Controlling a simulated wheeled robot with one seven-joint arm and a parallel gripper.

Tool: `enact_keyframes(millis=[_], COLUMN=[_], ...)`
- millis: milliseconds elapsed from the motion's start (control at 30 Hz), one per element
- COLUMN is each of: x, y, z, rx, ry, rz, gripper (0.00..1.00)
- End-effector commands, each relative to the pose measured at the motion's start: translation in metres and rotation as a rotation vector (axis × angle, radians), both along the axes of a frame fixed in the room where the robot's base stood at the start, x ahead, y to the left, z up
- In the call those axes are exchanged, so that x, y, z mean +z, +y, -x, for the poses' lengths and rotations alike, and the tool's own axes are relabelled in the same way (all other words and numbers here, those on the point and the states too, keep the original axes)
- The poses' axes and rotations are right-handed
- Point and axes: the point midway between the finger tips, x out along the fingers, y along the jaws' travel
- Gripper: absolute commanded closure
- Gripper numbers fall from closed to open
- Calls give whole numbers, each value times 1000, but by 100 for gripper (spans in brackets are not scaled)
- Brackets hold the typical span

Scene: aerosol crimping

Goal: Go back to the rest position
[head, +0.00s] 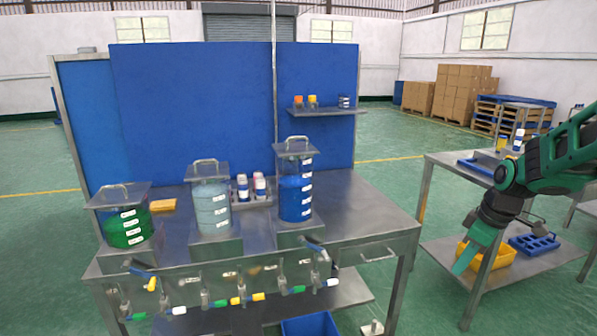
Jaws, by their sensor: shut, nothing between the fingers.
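My arm comes in from the right edge, green and dark grey. My gripper (467,262) points down and to the left, in front of the right-hand side table. Its green fingers are together and hold nothing. It is clear of the steel workbench (362,205) to its left. In the picture it overlaps the lower shelf of the side table, and I cannot tell how far it stands from it.
The bench holds tanks of green (126,228), pale (211,206) and blue (296,190) liquid, with valves below. Behind stands a blue panel (190,110). The side table (445,160) has a yellow bin (497,257) and a blue rack (534,243) below. Green floor lies between the tables.

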Motion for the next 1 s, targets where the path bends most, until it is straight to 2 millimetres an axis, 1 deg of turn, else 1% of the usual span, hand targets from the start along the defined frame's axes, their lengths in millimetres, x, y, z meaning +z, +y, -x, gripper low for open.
enact_keyframes(millis=[33, 167, 200, 267, 300, 500, 600, 700, 800, 867, 1000], x=[9, 22, 25, 29, 31, 33, 31, 28, 26, 25, 25], y=[-2, -10, -12, -13, -14, -13, -11, -9, -9, -8, -8], z=[21, 75, 92, 118, 135, 218, 251, 274, 287, 290, 291], rx=[-84, -320, -395, -503, -578, -939, -1087, -1193, -1255, -1274, -1275], ry=[18, 75, 91, 114, 128, 194, 222, 241, 252, 256, 256], rz=[4, 8, 8, 8, 6, -6, -14, -20, -23, -24, -24], gripper=[100, 100, 100, 100, 100, 100, 100, 100, 100, 100, 100])
